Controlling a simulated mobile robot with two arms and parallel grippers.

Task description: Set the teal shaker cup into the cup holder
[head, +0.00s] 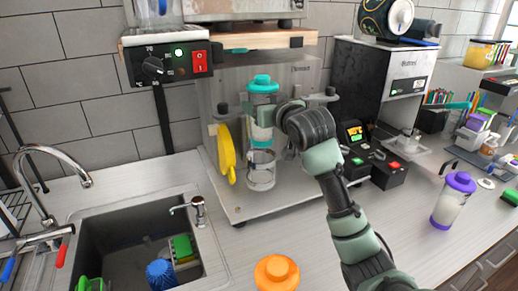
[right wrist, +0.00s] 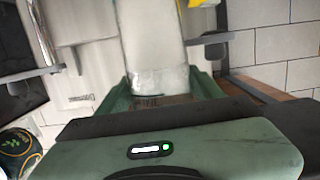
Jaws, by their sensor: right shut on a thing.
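The teal shaker cup (head: 262,88) has a teal lid and a clear body, and it is upright in front of the sealer machine. My right gripper (head: 264,108) is shut on its body. In the right wrist view the pale, translucent body of the cup (right wrist: 155,50) lies between the green fingers of my gripper (right wrist: 167,85). The clear round cup holder (head: 261,178) stands directly below the cup at the machine's base. I cannot tell whether the cup's bottom touches it. My left gripper is not in view.
A yellow object (head: 226,153) hangs left of the holder. A sink (head: 110,207) is at lower left. An orange-lidded cup (head: 277,273) stands in front, and a purple-lidded cup (head: 454,200) to the right. A small control box (head: 375,166) sits right of the machine.

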